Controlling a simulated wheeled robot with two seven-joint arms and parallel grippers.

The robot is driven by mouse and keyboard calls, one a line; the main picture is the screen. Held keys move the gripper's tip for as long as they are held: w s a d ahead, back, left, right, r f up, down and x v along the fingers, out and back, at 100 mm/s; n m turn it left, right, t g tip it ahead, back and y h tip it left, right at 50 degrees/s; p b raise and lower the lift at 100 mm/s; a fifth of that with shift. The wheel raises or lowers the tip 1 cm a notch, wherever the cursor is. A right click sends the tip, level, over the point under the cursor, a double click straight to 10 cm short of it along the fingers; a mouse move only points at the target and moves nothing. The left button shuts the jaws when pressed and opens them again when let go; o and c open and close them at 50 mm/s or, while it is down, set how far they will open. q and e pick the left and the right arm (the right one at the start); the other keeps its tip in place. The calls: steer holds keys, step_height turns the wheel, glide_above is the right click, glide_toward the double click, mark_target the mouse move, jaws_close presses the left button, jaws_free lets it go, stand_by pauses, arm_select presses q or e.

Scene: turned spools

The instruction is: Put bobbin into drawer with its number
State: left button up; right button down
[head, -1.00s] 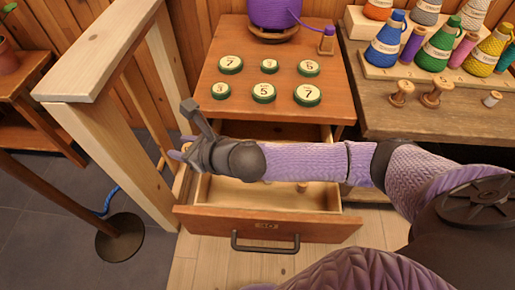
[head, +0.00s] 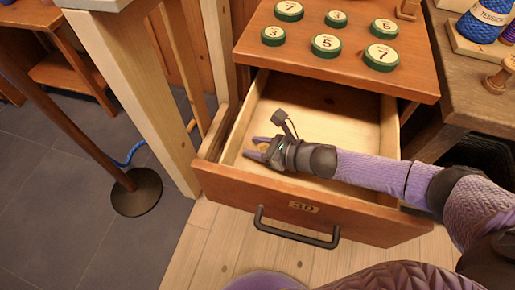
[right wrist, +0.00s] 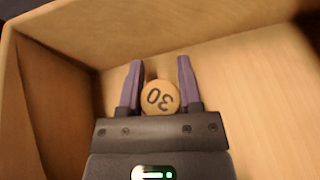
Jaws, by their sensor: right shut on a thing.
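Only a bit of the bobbin shows there. The drawer is wooden, with a dark handle and a label (head: 304,207) reading 30. Whether the bobbin touches the drawer floor, I cannot tell. My left gripper is not in view.
Green-rimmed numbered discs (head: 326,43) lie on the cabinet top (head: 300,62) above the drawer. A pale wooden post (head: 145,95) stands close to the drawer's left. A bench (head: 465,95) with spools is at the right. My forearm crosses the drawer's right side.

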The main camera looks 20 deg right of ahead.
steer(key=shift+f, duration=0.45)
steer(key=shift+c, duration=1.6)
jaws_free()
steer(key=shift+o, duration=0.2)
steer(key=shift+r, duration=0.25)
steer(key=p+v, duration=0.5)
steer(key=v, duration=0.6)
steer(key=shift+s+d+r, duration=0.1)
steer(key=shift+s+d, duration=0.05)
steer(key=shift+s, duration=0.1)
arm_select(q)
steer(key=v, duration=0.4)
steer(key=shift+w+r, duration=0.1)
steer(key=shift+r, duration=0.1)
arm_select(e)
steer(key=shift+s+d, duration=0.15)
steer(key=shift+d, duration=0.05)
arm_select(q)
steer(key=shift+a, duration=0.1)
